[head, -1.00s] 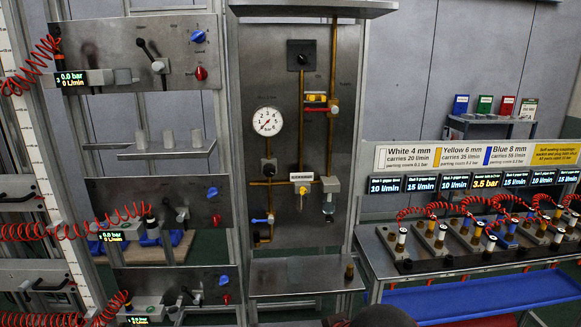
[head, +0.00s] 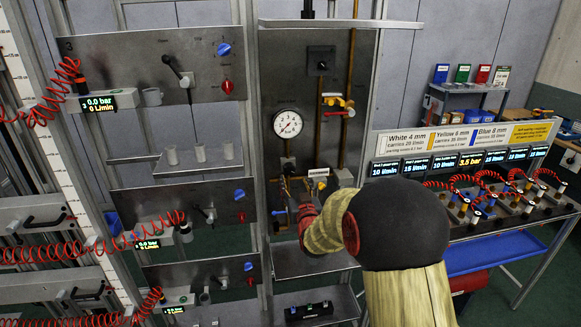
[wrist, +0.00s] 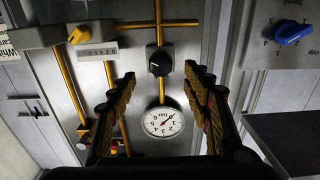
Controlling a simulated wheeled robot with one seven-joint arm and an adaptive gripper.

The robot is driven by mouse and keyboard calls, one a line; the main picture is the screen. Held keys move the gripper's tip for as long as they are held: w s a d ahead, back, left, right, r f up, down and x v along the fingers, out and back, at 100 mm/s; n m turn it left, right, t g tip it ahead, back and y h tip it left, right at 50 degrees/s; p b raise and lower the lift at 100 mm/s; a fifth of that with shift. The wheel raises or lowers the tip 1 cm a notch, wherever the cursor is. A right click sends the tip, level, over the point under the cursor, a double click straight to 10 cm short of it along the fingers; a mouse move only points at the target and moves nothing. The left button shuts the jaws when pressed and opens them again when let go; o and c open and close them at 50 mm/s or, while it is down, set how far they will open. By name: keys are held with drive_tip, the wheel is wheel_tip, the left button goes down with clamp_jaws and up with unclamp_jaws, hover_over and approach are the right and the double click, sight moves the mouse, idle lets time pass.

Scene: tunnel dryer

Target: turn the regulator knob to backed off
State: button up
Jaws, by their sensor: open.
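The regulator knob is black with a white mark and sits on a brass pipe by the round white gauge. In the wrist view the knob (wrist: 159,61) is centred above the upside-down gauge (wrist: 163,121). In the head view the knob (head: 288,162) is small, just below the gauge (head: 288,124). My gripper (wrist: 160,75) is open and empty. Its two fingers stand left and right of the knob's line in the wrist view, apart from the knob. In the head view my arm hides most of the gripper.
Brass pipes (wrist: 109,80) and a yellow handle (wrist: 78,35) are close on the left in the wrist view. A neighbouring panel has a blue knob (wrist: 293,32). A metal shelf (head: 290,262) lies below the panel. A bench with fittings (head: 480,232) stands at right.

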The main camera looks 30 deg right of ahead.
sight(290, 172)
drive_tip(key=x, duration=0.7)
drive_tip(key=shift+w, duration=0.2)
drive_tip(key=c, duration=0.3)
drive_tip(key=c, duration=0.8)
drive_tip(key=shift+c, duration=0.3)
